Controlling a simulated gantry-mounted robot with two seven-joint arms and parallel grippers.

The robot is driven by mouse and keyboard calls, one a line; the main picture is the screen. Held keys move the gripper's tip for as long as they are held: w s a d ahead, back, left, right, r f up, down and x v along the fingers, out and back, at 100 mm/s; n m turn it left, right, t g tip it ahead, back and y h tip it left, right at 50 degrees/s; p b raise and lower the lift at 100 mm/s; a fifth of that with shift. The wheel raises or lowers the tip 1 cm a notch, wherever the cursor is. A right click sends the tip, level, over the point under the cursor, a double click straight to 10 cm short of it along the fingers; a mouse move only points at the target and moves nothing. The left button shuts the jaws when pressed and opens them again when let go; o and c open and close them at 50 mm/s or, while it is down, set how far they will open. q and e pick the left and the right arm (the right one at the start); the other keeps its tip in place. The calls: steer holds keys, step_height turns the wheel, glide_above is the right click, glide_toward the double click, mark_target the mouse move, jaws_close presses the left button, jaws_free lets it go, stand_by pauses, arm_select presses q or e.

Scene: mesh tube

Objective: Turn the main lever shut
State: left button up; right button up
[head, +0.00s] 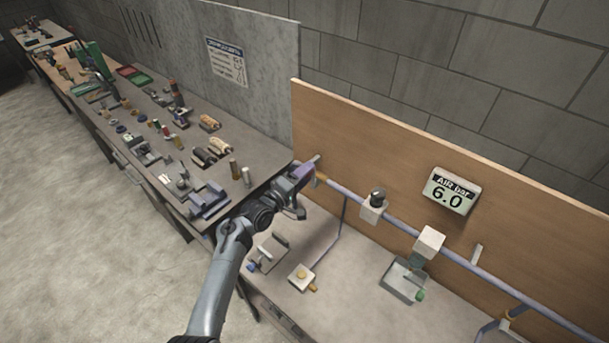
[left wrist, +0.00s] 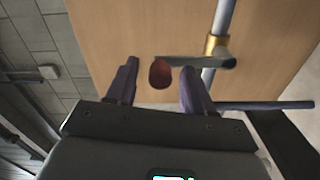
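The main lever (left wrist: 205,62) is a flat grey handle on a brass collar (left wrist: 215,44) around the pipe, in the left wrist view. It ends in a dark red knob (left wrist: 160,73). My left gripper (left wrist: 160,68) is open, with one purple-grey finger on each side of the knob. Gaps show between the knob and both fingers, so it is not gripped. In the head view my left gripper (head: 303,172) is at the left end of the pipe by the wooden board, and it hides most of the lever. My right gripper is in neither view.
The pipe (head: 350,192) runs along the wooden board (head: 390,140) to the lower right. Fittings hang below the pipe. Several parts crowd the bench (head: 150,185) at left; the bench below the board has clear patches.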

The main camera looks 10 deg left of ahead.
arm_select(q)
steer(key=shift+s, duration=0.15)
steer(key=v, duration=1)
steer(key=shift+s+a+b, duration=0.15)
steer(key=shift+s+b, duration=0.1)
steer(key=shift+b, duration=0.05)
stand_by(0.3)
